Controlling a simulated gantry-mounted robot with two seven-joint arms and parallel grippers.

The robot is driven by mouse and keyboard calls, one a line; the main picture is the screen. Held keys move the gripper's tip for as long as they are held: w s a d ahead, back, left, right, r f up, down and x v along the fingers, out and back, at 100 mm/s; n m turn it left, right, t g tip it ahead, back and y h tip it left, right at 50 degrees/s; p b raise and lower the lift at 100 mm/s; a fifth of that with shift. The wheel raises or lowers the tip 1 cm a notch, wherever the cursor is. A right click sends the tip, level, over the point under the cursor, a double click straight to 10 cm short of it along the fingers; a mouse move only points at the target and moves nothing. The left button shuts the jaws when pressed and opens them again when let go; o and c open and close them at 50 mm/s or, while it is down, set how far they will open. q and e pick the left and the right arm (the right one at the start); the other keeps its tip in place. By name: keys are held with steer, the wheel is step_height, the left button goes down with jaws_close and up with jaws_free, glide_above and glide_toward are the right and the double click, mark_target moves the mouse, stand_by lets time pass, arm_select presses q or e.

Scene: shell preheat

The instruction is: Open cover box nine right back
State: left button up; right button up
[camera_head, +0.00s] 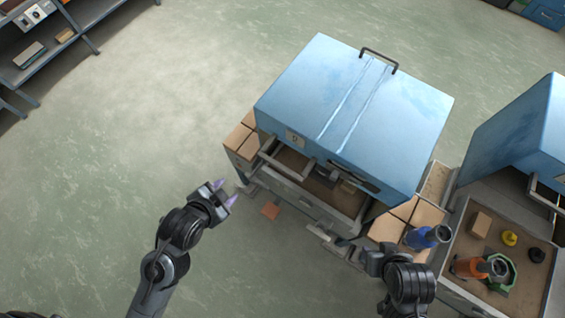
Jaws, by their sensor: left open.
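A large blue cover box (345,110) sits on a brick-edged base in the middle of the head view. A small plate (295,137) with a mark too small to read is on its front left. A dark handle (380,58) stands at the back of its top, and a grey bar handle (285,158) juts from the front. A dark gap under its front edge shows part of the inside.
A second blue box (520,125) stands at right. In front of it a tray (510,297) holds a block, an orange bottle (468,267) and small items. A blue bottle (420,238) stands beside my right arm. Shelves are at upper left; the left floor is clear.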

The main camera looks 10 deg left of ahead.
mark_target(279, 169)
arm_select(q)
steer(key=w+d+f+m+t+h+b, duration=0.3)
steer(key=w+d+f+m+t+b, duration=0.3)
steer(key=m+b, duration=0.4)
step_height(279, 169, down, 12)
steer(key=w+d+r+m+t+h+b, duration=0.1)
steer(key=d+m+t+h+b, duration=0.15)
steer(key=b, duration=1.05)
steer(key=shift+m, duration=0.45)
steer(key=x, duration=0.6)
steer(key=a+p+x, duration=0.1)
steer(key=x, duration=0.2)
steer(key=shift+w+f, duration=0.2)
steer(key=shift+w, duration=0.1)
steer(key=shift+w+d, duration=0.15)
steer(key=shift+w, duration=0.25)
steer(key=shift+c, duration=0.5)
jaws_close()
